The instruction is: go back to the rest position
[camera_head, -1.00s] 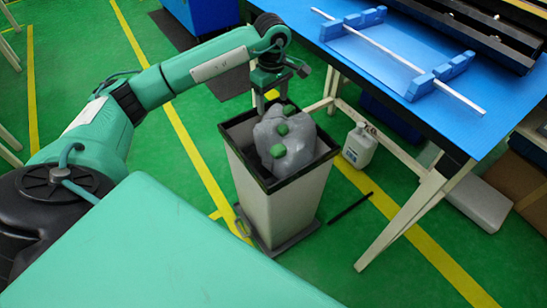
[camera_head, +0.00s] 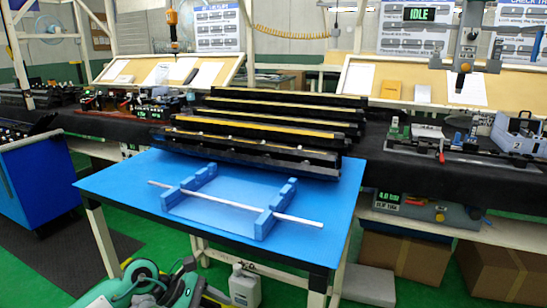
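Part of my green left arm (camera_head: 150,287) shows at the bottom left, low beside the blue table (camera_head: 130,187). Its gripper cannot be made out, and my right arm and gripper are out of view. A thin silver bar (camera_head: 236,203) lies across two blue block holders (camera_head: 273,210) on the blue table. The bin is out of view.
Black rails with yellow strips (camera_head: 265,122) lie at the table's back edge. A black-covered bench (camera_head: 375,160) with fixtures stands behind. A blue cabinet (camera_head: 40,185) stands at left. A white canister (camera_head: 244,285) and cardboard boxes (camera_head: 405,258) are below.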

